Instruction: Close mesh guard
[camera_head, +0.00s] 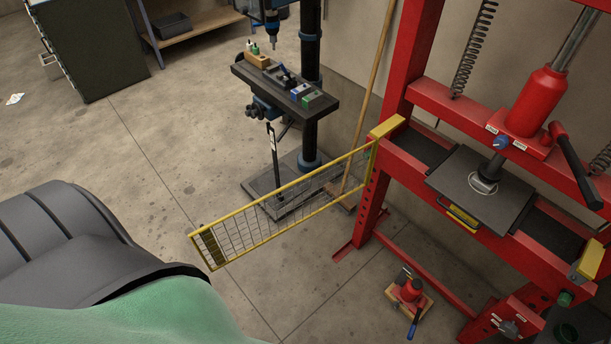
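The mesh guard (262,218) is a yellow-framed wire panel. It stands swung open, reaching out to the left from the left post of the red shop press (391,160), where its right end meets the post. Its free end (203,248) is at the lower left, near a large dark grey rounded shape. The press's front opening, with its dark bed plate (480,188), is uncovered. Neither of my grippers is in view, and nothing is seen touching the guard.
A drill press (309,80) with a small tool-covered table (285,88) stands behind the guard. A wooden pole (376,85) leans between it and the press. The floor left of the guard is largely clear.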

